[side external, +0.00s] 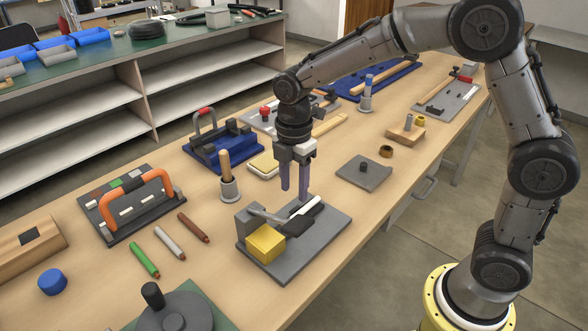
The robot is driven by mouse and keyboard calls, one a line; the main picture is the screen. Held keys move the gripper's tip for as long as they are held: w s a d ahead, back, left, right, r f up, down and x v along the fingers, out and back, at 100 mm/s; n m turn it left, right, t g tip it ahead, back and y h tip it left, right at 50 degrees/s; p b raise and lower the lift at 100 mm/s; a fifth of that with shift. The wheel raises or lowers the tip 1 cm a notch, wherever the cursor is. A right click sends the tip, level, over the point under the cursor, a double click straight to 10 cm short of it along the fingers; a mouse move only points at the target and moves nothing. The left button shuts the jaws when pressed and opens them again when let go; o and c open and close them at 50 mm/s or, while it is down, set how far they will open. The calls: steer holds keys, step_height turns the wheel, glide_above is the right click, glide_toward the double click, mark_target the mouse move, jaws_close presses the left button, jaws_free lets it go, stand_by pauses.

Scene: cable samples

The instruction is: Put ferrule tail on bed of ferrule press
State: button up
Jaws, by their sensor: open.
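What looks like the ferrule press is a grey plate (318,238) with an upright grey block (250,222) and a yellow block (265,244) at its left. A thin grey bar (266,216) reaches from the upright block toward the plate's middle. A short white piece (306,212) with a dark part beside it lies slanted on the plate; it may be the ferrule tail, but I cannot tell for sure. My gripper (295,194) points down just above the plate's far side, close to the white piece. Its two fingers are apart, and nothing shows between them.
Green, grey and brown sticks (170,243) lie to the left. An orange-handled fixture (137,205) stands far left.

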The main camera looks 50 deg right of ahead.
steer(key=shift+r, duration=2.3)
steer(key=s+d+r+m+t, duration=0.1)
steer(key=s+d+r+m, duration=0.1)
steer(key=s+r+m, duration=0.3)
steer(key=s+d+r+m+t, duration=0.2)
steer(key=s+d+m, duration=0.15)
steer(key=s, duration=0.25)
steer(key=s+d+f+m+t, duration=0.1)
steer(key=s+m+t, duration=0.1)
steer(key=s+m, duration=0.7)
steer(key=s, duration=0.2)
steer(key=shift+s+d+f+t, duration=0.25)
steer(key=shift+s+f+t, duration=0.05)
